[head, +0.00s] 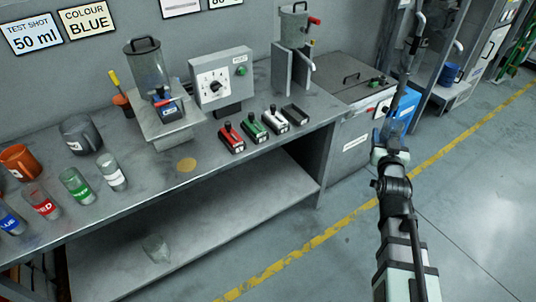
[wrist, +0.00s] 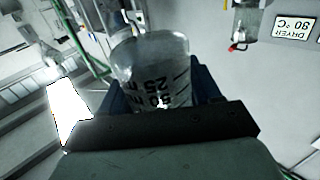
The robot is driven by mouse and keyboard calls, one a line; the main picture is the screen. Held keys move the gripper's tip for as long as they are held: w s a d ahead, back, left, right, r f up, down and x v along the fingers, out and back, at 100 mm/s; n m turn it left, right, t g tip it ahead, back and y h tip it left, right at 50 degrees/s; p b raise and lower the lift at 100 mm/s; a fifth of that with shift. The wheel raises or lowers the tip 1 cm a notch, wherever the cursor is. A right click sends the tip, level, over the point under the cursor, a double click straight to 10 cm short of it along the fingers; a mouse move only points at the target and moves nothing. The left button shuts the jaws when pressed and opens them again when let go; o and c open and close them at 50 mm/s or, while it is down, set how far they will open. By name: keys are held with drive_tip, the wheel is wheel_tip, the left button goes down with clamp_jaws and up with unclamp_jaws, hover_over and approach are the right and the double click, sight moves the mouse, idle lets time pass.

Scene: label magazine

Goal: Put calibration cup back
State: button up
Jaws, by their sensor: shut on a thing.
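In the wrist view, a clear cup (wrist: 152,62) with black measuring marks, including 25 and 50, stands between the dark blue fingers of my gripper (wrist: 157,92). My gripper is shut on this calibration cup. The cup's lower part is hidden behind the dark gripper body. A round tan spot (head: 187,165) lies bare on the grey bench (head: 215,170). Another clear cup (head: 157,248) is on the lower shelf.
Cups with blue (head: 10,220), red (head: 42,203), green (head: 75,185) and white (head: 112,173) labels stand at the bench's left. A hopper (head: 147,65), dial box (head: 222,78) and several coloured blocks (head: 253,129) stand farther right. Open floor lies in front.

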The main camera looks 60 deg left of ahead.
drive_tip(key=s+a+f+n+g+y, duration=0.2)
drive_tip(key=s+a+f+g, duration=0.1)
drive_tip(key=s+a, duration=0.65)
drive_tip(key=s+a+f+n+g+y, duration=0.2)
drive_tip(key=s+a+f, duration=0.3)
drive_tip(key=s, duration=0.8)
drive_tip(key=s+a+f+n+g+y, duration=0.1)
drive_tip(key=s+a+g, duration=0.3)
drive_tip(key=s, duration=1)
drive_tip(key=s+a+f+n+g, duration=0.2)
drive_tip(key=s+a+n+g, duration=0.2)
drive_tip(key=s, duration=1)
drive_tip(key=shift+s+a+f+y, duration=0.2)
drive_tip(key=shift+a+y, duration=0.15)
drive_tip(key=shift+y, duration=0.05)
drive_tip(key=shift+a, duration=0.1)
